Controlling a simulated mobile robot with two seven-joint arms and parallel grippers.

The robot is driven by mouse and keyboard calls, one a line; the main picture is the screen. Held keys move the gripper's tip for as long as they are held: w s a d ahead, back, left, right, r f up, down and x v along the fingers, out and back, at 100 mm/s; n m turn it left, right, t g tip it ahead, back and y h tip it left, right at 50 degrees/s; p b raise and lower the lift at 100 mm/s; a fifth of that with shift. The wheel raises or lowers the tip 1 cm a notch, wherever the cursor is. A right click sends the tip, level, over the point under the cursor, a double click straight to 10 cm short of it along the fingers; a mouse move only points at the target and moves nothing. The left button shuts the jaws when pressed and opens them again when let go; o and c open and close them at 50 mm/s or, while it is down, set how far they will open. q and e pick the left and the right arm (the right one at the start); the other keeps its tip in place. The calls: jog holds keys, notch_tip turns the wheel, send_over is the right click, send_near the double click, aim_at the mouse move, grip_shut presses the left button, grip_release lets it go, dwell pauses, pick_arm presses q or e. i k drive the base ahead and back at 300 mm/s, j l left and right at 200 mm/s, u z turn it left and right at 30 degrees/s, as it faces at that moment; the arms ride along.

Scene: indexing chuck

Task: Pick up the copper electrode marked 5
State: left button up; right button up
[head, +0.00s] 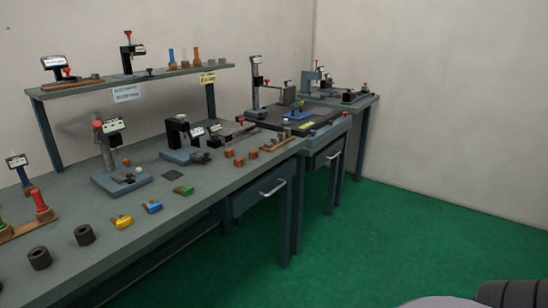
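Several small copper-brown blocks stand near the front edge of the long workbench in the head view: one on the left (228,152), one a little nearer (239,161) and one to the right (252,153). They may be the copper electrodes. They are too small for me to read any mark, so I cannot tell which one is marked 5. A low wooden holder (278,145) lies to their right. Neither of my grippers is in view.
The workbench (190,215) also carries gauge stands, blue, yellow and green clamps (153,207), and dark rings (84,235). A raised shelf (130,80) stands behind. A drawer (258,194) is shut below. The green floor (400,230) is open to the right.

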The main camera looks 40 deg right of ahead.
aim_at(240, 162)
jog(key=z, duration=1.2)
